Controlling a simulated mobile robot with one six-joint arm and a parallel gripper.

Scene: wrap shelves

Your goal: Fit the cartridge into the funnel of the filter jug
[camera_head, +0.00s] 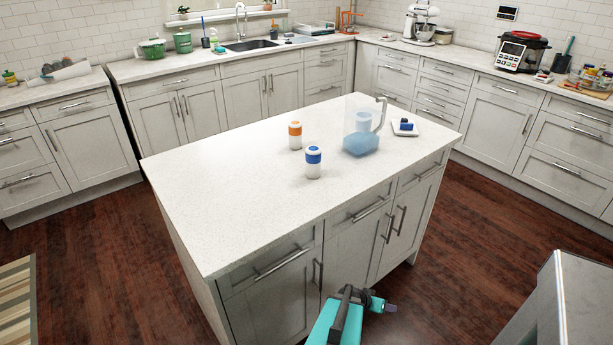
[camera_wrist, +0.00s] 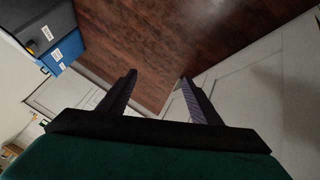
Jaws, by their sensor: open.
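A clear filter jug (camera_head: 361,137) with a bluish lower part and a handle stands towards the right end of the white island top. A pale funnel (camera_head: 363,121) shows inside its upper part. Two white cartridges stand upright to its left: one with an orange band (camera_head: 295,136) and one with a blue band (camera_head: 313,162), nearer the front. The task does not say which one it means. My gripper is open and empty in the wrist view (camera_wrist: 158,88), pointing towards the floor and cabinet fronts. In the head view my arm is low at the front of the island; the fingertips are hard to make out there.
The island top (camera_head: 230,190) is clear on its left and front. A small white tray (camera_head: 405,128) with a dark blue item lies right of the jug. Cabinet handles (camera_head: 282,263) stick out near my arm. A grey block (camera_head: 560,300) stands at lower right.

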